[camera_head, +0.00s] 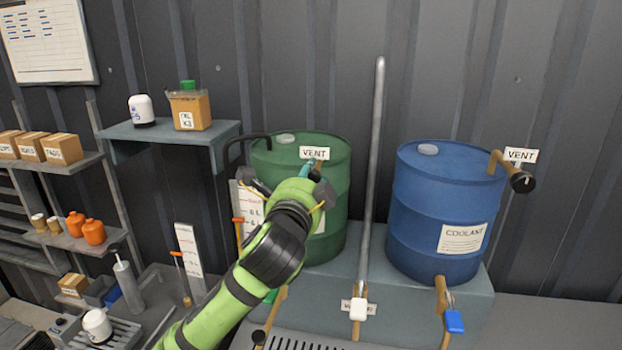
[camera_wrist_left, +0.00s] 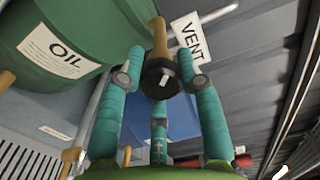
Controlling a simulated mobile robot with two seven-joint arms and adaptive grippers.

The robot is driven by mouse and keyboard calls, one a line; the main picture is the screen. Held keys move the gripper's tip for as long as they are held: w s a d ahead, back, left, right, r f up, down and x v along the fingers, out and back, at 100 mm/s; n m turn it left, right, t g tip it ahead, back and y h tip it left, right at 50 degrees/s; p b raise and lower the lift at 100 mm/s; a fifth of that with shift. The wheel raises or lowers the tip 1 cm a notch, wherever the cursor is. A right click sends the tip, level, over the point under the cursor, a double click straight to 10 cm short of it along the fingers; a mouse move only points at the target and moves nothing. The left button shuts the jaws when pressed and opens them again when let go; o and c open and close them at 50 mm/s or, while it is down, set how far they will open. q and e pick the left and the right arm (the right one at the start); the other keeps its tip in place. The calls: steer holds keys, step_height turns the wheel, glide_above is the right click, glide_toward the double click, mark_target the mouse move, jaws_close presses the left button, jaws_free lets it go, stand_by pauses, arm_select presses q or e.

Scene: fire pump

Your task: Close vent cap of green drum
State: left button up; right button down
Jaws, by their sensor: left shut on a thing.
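The green drum (camera_head: 335,215) stands on a grey bench beside the blue drum. It also shows in the wrist view (camera_wrist_left: 95,25) with an OIL label. A brass vent pipe (camera_wrist_left: 159,38) with a white VENT tag (camera_head: 313,153) comes off its upper side. The black vent cap (camera_wrist_left: 158,80) sits at the pipe's end, with a small pale mark on its face. My left gripper (camera_head: 307,172) is shut on the cap, its teal fingers (camera_wrist_left: 162,76) around it. In the head view my gripper and arm hide the cap. My right gripper is not in view.
The blue COOLANT drum (camera_head: 440,215) stands at right, with its own vent pipe and cap (camera_head: 521,181). A grey vertical pipe (camera_head: 372,150) rises between the drums. Shelves with boxes and bottles (camera_head: 93,232) stand at left. Tap handles (camera_head: 454,322) stick out in front.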

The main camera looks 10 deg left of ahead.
arm_select(q)
steer(key=m, duration=0.4)
steer(key=shift+a+m, duration=0.1)
steer(key=shift+m, duration=0.2)
steer(key=shift+r+m, duration=0.2)
steer(key=shift+m, duration=2)
steer(key=shift+r, duration=0.1)
steer(key=o, duration=1.2)
steer(key=shift+c, duration=0.2)
steer(key=shift+f, duration=0.2)
steer(key=shift+s, duration=0.4)
steer(key=s, duration=1.1)
